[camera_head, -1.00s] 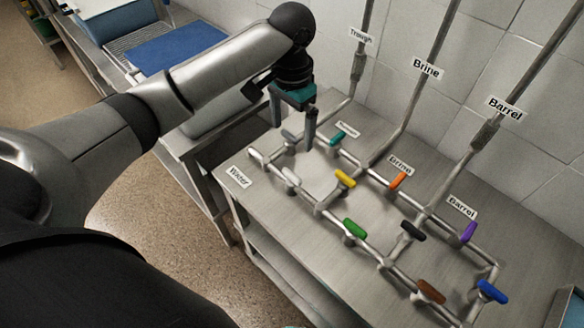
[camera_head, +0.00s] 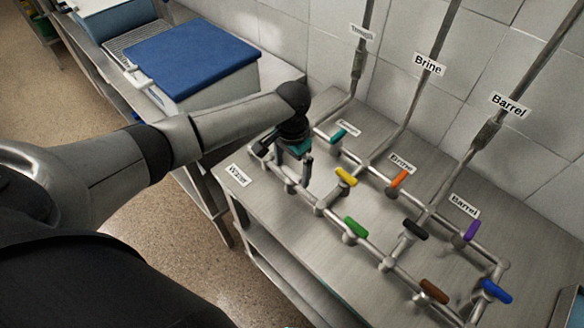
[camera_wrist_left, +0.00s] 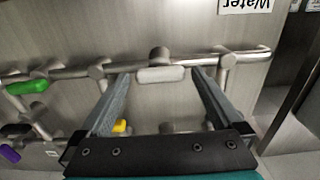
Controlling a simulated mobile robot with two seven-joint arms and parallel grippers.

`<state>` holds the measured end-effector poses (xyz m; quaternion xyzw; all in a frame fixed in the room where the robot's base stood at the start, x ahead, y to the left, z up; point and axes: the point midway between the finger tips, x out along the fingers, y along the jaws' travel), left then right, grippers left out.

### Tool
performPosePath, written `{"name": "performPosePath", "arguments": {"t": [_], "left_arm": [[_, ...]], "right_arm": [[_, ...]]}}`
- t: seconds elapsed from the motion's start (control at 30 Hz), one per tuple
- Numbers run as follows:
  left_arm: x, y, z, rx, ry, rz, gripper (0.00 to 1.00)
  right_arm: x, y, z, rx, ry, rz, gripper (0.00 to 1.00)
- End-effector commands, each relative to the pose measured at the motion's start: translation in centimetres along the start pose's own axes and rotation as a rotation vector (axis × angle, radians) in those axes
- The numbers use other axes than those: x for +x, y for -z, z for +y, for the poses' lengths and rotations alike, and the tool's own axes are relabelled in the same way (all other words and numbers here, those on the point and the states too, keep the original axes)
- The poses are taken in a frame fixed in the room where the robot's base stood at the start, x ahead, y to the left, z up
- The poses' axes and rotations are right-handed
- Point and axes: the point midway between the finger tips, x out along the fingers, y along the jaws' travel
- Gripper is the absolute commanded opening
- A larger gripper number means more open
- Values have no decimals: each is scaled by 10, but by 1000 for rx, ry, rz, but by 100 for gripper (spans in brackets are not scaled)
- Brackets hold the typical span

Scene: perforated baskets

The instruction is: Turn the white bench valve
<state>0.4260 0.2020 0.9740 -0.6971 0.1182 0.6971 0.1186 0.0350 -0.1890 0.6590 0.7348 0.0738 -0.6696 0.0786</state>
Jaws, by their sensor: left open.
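The white bench valve handle (camera_wrist_left: 160,74) sits on the near pipe run in the left wrist view. My left gripper (camera_wrist_left: 160,82) is open, with one finger on each side of the handle and visible gaps between. In the head view my left gripper (camera_head: 289,170) points down over the Water end of the pipework and largely hides the white handle. I cannot tell how far above the pipe the fingertips are. My right gripper is not in view.
Nearby on the metal bench (camera_head: 320,245) are yellow (camera_head: 346,177), green (camera_head: 356,228), teal (camera_head: 339,135), orange (camera_head: 400,179) and black (camera_head: 415,230) valve handles. Pipes climb the tiled wall behind. A blue-lidded box (camera_head: 195,60) stands at the back left.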

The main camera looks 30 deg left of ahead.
Motion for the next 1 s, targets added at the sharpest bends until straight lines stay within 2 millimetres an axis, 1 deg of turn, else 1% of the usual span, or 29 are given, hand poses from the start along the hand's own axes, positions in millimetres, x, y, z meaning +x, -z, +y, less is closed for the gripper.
{"name": "performPosePath", "arguments": {"t": [0.27,0.3,0.9,0.97,1.0], "left_arm": [[2,0,0,0,0,0,100],[2,0,0,0,0,0,98],[2,0,0,0,0,0,30],[2,0,0,-1,0,0,24],[2,0,0,0,0,0,24]], "right_arm": [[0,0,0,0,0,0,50],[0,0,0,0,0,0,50],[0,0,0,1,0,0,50],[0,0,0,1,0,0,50],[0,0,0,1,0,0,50]]}}
